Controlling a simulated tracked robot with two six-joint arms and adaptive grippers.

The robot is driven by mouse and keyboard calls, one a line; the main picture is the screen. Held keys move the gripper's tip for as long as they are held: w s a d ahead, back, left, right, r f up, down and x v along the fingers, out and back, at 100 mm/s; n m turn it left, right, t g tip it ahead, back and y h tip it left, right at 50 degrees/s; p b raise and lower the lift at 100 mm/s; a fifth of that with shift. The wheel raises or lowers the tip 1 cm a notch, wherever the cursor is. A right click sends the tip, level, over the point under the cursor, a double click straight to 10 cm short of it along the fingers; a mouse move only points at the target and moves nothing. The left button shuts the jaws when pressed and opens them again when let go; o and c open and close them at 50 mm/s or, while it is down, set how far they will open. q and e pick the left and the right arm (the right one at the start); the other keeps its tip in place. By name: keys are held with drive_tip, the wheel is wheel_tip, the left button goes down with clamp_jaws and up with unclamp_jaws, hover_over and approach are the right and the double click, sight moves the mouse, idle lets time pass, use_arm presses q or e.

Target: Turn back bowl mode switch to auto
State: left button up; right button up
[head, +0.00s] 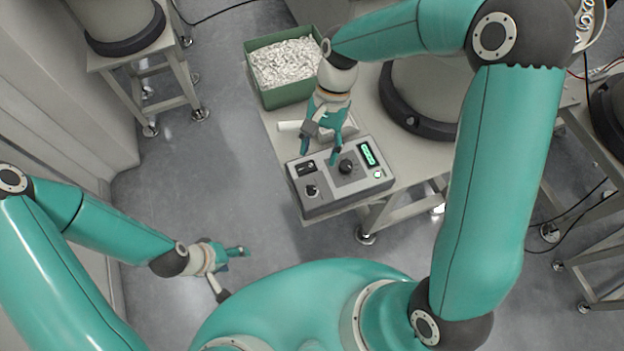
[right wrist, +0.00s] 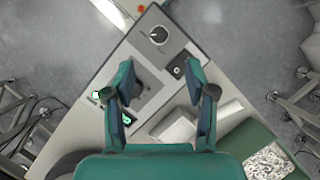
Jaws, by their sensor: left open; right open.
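A grey control box (head: 345,194) sits on the table's near corner. It carries a black rotary knob (head: 312,190) at its front left, which shows in the right wrist view (right wrist: 158,35) with a light pointer mark. A small black switch panel (head: 306,168) lies behind it, and a larger black dial (head: 347,168) sits mid-panel. No label is readable, so I cannot tell which is the back bowl mode switch. My right gripper (head: 320,152) is open and empty above the box's back part, fingers pointing down. My left gripper (head: 232,273) is open and empty over the floor.
A green display (head: 369,154) and a lit green button (head: 377,173) are on the box's right side. A green bin (head: 285,102) of white parts stands at the table's back left. A round bowl feeder (head: 420,90) stands behind the box. Floor left of the table is clear.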

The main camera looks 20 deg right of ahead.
sight(312, 187)
drive_tip(key=p+x, duration=0.1)
drive_tip(key=x, duration=0.9)
drive_tip(key=shift+s+f, duration=0.1)
drive_tip(key=shift+f, duration=0.2)
clamp_jaws()
